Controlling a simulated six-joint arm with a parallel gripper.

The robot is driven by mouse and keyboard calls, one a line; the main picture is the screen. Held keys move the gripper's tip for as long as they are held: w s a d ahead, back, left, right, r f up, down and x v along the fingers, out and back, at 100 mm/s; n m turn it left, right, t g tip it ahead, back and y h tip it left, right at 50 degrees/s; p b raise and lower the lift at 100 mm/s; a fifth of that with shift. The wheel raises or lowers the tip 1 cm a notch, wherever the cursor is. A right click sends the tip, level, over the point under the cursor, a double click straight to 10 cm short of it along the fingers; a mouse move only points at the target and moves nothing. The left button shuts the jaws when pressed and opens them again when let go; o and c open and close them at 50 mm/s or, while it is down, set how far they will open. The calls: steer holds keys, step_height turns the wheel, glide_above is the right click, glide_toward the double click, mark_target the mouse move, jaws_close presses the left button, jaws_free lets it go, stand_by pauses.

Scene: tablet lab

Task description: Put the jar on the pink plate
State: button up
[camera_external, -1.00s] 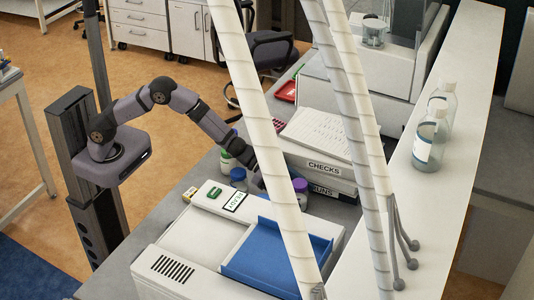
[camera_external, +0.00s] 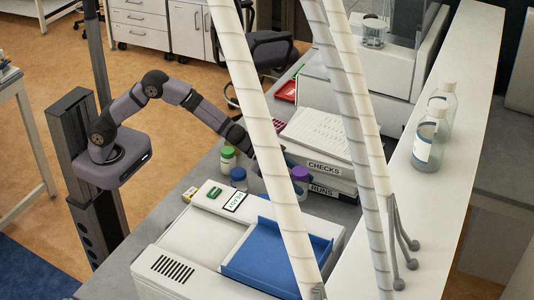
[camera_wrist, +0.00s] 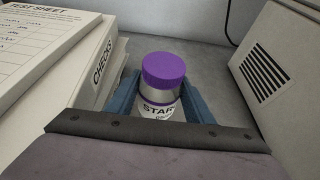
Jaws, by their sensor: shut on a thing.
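A jar with a purple lid and a white label reading "STAR…" (camera_wrist: 163,82) stands upright between the blue fingers of my gripper (camera_wrist: 160,100) in the wrist view. My gripper is shut on it. In the external view the jar's purple lid (camera_external: 299,174) shows just right of a white ribbed pole, which hides most of my gripper.
A green-lidded jar (camera_external: 228,158) and a blue-lidded jar (camera_external: 238,178) stand left of my gripper. The box marked CHECKS (camera_external: 323,169) stands behind. A white machine with a blue tray (camera_external: 275,262) is in front.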

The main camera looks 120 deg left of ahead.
mark_target(300, 171)
steer(key=shift+r, duration=2.55)
steer(key=shift+r, duration=0.1)
